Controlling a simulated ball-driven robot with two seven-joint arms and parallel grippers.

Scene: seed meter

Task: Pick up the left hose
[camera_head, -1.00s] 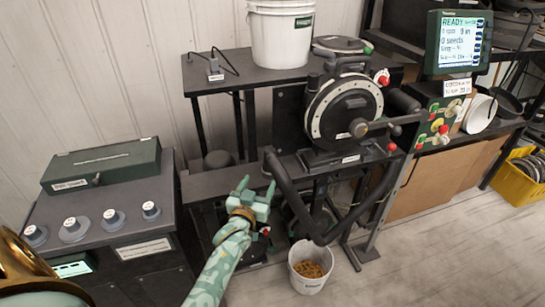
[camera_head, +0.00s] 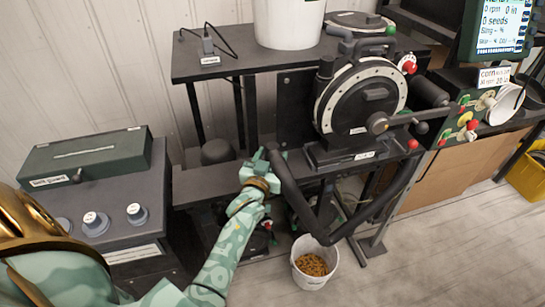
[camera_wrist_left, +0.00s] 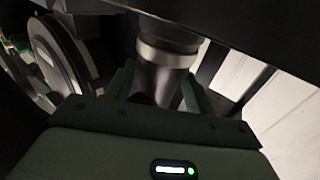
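Two black hoses run in a V below the seed meter. The left hose (camera_head: 296,205) rises from the bottom of the V to an upper end near the black bench edge. My left gripper (camera_head: 268,160) is at that upper end, its fingers partly hidden against it. In the left wrist view, my left gripper (camera_wrist_left: 160,88) has one finger on each side of a dark cylinder (camera_wrist_left: 163,62) with a pale ring, seemingly the hose end. Whether the fingers press on it cannot be told. The right hose (camera_head: 388,205) climbs toward the meter's right side. My right gripper is out of view.
The round seed meter (camera_head: 360,97) stands on the bench behind the hoses. A white bucket of seeds (camera_head: 299,271) is on the floor below. A grey console (camera_head: 120,195) with knobs and a green case (camera_head: 85,160) is at left. Open floor lies at right.

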